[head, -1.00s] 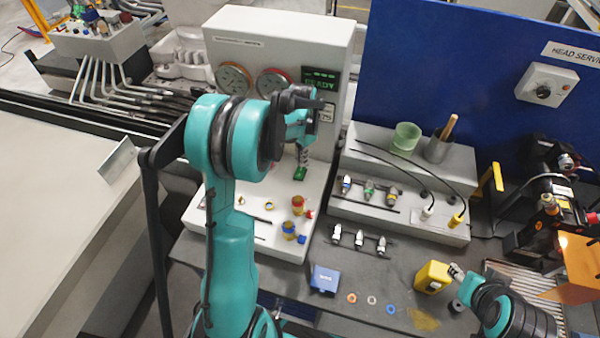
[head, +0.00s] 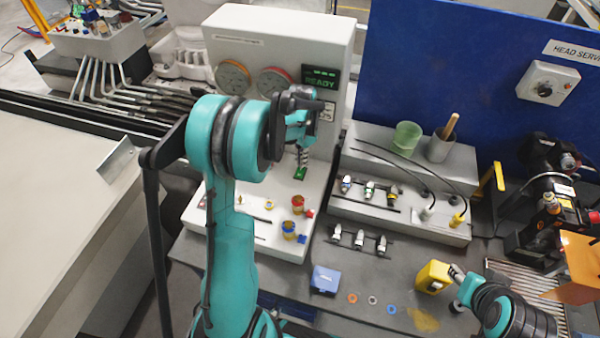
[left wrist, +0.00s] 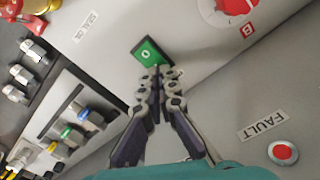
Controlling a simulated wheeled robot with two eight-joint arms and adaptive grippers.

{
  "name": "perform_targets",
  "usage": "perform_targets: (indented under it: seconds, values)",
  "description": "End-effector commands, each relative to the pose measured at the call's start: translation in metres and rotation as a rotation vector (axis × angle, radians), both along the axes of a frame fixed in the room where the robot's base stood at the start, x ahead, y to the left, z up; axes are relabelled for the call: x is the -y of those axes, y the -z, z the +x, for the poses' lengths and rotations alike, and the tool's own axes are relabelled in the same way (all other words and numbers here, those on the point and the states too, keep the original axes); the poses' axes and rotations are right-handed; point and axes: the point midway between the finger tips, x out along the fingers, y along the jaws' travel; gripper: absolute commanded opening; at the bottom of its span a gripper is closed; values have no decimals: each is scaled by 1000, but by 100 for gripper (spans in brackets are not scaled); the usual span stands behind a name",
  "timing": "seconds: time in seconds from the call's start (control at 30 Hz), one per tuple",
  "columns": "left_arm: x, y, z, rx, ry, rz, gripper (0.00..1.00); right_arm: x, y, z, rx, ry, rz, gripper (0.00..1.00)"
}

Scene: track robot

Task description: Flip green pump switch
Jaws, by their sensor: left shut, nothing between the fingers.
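The green pump switch (left wrist: 150,52) is a green rocker in a dark frame with a white round mark, on the pale panel in the left wrist view. It also shows small and green in the head view (head: 300,173). My left gripper (left wrist: 157,74) is shut and empty, its fingertips together at the switch's near edge and overlapping it in the picture. I cannot tell whether they touch it. In the head view the left gripper (head: 303,160) points down over the switch. My right gripper (head: 457,273) is beside a yellow block; its fingers are too small to read.
The white panel housing (head: 290,40) stands behind, with gauges and a display (head: 319,82) reading READY. Red and blue valves (head: 297,205) are near the switch. A red button (left wrist: 284,152) sits by the FAULT label. The yellow block (head: 433,277) is at right.

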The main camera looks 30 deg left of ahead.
Motion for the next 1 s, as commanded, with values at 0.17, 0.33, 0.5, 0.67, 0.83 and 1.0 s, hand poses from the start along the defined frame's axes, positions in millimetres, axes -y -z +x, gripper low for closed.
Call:
perform_targets:
  seconds: [0.17, 0.33, 0.5, 0.67, 0.83, 1.0]
  values:
    - [0, 3, 0, 0, 0, 0, 0, 0, 3, 0, 0, 0, 0, 40]
    - [0, 6, 0, 0, 0, 0, 0, 0, 5, 0, 0, 0, 0, 40]
    - [0, 8, 0, 0, 0, 0, 0, 0, 7, 0, 0, 0, 0, 40]
    - [0, 11, 0, 0, 0, 0, 0, 0, 9, 0, 0, 0, 0, 40]
    - [0, 13, 0, 0, 0, 0, 0, 0, 11, 0, 0, 0, 0, 40]
    - [0, 16, 0, 0, 0, 0, 0, 0, 13, 0, 0, 0, 0, 40]
